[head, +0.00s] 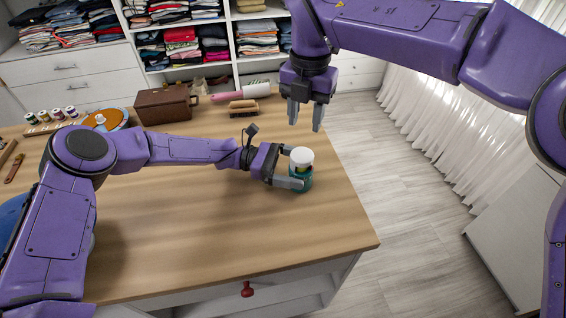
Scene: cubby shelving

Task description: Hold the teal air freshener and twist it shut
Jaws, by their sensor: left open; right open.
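The teal air freshener (302,173) stands upright on the wooden table near its right edge. Its white rounded top (301,157) sits above the teal base, with a darker gap and a bit of yellow-green between them. My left gripper (296,169) is open, with its fingers on either side of the air freshener; I cannot tell whether they touch it. One finger crosses in front of the teal base. My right gripper (305,117) is open and empty, pointing down, above and behind the air freshener.
The wooden table (220,240) is clear in front. Behind stand a brown box (165,105), a brush (243,107), a pink-handled lint roller (242,92) and several thread spools (50,116). Shelves of folded clothes (180,42) line the back. Open floor lies to the right.

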